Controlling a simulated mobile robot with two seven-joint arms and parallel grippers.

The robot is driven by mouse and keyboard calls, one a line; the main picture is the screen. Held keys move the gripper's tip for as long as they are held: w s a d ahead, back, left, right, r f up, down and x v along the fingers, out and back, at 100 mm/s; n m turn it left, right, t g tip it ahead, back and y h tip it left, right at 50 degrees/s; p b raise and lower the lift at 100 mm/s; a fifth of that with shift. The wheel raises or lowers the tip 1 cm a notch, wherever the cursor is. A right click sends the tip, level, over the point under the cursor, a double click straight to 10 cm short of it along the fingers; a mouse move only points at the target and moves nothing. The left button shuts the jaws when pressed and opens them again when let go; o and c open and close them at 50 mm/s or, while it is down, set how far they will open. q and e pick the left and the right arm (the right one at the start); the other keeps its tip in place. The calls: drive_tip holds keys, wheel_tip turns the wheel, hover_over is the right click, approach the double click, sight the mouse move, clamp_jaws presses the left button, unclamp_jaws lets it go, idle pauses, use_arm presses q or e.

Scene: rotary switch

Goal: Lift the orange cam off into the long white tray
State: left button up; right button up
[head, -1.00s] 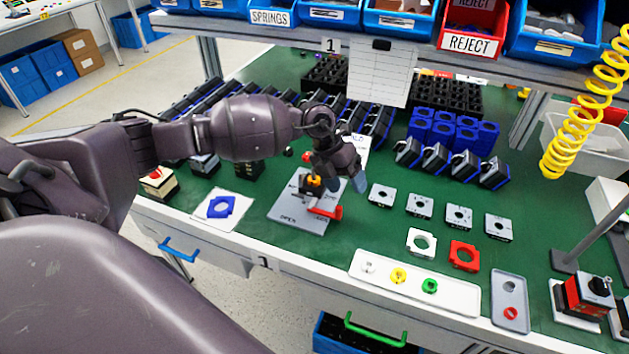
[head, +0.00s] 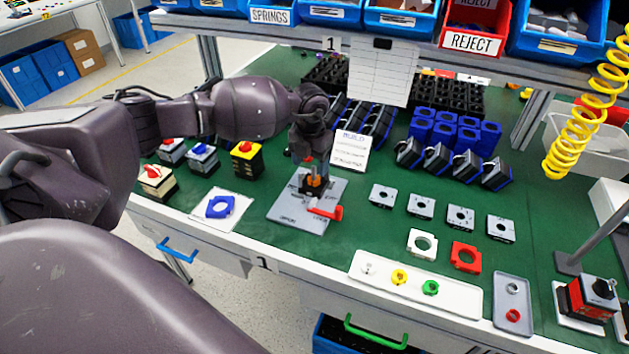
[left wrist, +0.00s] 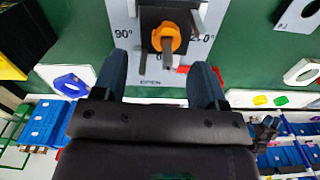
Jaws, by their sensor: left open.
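The orange cam (head: 315,181) sits on the black switch body in the grey fixture plate (head: 292,213). In the left wrist view the orange cam (left wrist: 166,37) is round, with a dark shaft through it. My left gripper (head: 311,168) is above and close to the switch in the head view. In the left wrist view its open fingers (left wrist: 163,75) are spread wide, with nothing between them. The cam appears just beyond the fingertips. The long white tray (head: 455,299) lies at the bench front, holding pale, yellow and green round parts. My right gripper is not in view.
A red lever (head: 326,213) sticks out at the fixture's front. A blue square part (head: 219,207) lies on a white card to the left. A small grey tray (head: 512,290) holds a red ring beside the white tray.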

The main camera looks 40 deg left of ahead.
use_arm(q)
drive_tip(key=f, duration=0.4)
drive_tip(key=shift+w+d+f+b, duration=0.15)
drive_tip(key=shift+d+f+b, duration=0.05)
drive_tip(key=shift+d+b, duration=0.15)
drive_tip(key=shift+f, duration=0.2)
drive_tip(key=shift+c, duration=0.6)
drive_tip(key=c, duration=0.7)
drive_tip(key=shift+c, duration=1.5)
drive_tip(key=shift+r, duration=0.2)
wheel_tip(320, 180, up, 10)
drive_tip(key=shift+r+p, duration=0.1)
drive_tip(key=shift+p, duration=0.7)
wheel_tip(320, 180, up, 8)
hover_over(314, 175)
drive_tip(key=shift+w+a+r+p, duration=0.1)
drive_tip(key=shift+r+p, duration=0.05)
drive_tip(key=shift+r, duration=0.25)
drive_tip(key=shift+w+a+r+p, duration=0.1)
drive_tip(key=shift+r+p, duration=0.05)
drive_tip(key=shift+r, duration=0.2)
